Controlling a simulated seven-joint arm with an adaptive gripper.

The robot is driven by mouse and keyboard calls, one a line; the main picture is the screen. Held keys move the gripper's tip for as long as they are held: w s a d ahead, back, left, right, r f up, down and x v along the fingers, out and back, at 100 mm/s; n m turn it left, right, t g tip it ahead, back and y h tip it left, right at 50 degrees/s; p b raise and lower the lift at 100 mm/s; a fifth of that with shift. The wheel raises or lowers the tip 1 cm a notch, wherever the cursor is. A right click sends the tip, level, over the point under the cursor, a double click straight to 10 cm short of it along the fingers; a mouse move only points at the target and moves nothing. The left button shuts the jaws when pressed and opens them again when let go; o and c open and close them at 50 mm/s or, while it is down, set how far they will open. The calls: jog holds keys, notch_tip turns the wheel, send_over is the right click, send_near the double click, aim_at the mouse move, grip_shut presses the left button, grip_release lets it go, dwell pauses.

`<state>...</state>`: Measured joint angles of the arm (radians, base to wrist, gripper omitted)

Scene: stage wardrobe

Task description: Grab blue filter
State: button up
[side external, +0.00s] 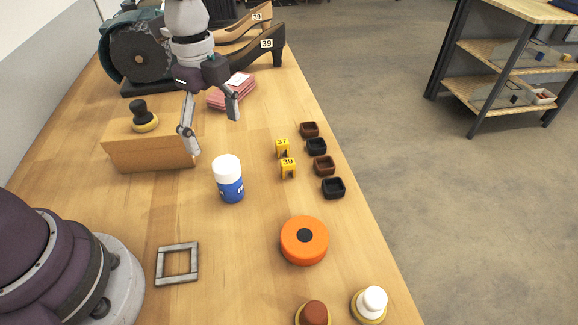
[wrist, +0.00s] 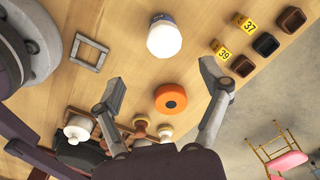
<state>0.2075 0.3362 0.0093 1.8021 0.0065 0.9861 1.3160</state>
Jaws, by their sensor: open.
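A blue cylinder with a white domed top (side external: 230,188) stands upright on the wooden table; it is the only blue item I see that could be the filter. In the wrist view, the same blue cylinder (wrist: 164,40) is seen from above, mostly its white top, beyond my fingertips. My gripper (side external: 212,134) is open and empty, above the table and behind the cylinder in the side view. In the wrist view, my gripper (wrist: 164,84) has its fingers spread wide, apart from the cylinder.
An orange disc (side external: 304,248), a grey square frame (side external: 177,264), yellow number tags (side external: 282,147) and several small dark cups (side external: 333,188) lie around the cylinder. A wooden block (side external: 150,152) with a black-knobbed piece stands left. Bare table surrounds the cylinder.

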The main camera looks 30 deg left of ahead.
aim_at(229, 176)
jog(key=shift+m, duration=0.3)
jog(key=f, duration=1.1)
jog(key=shift+w+a, duration=0.15)
jog(key=shift+w, duration=0.25)
jog(key=shift+c, duration=0.3)
jog(key=c, duration=1.2)
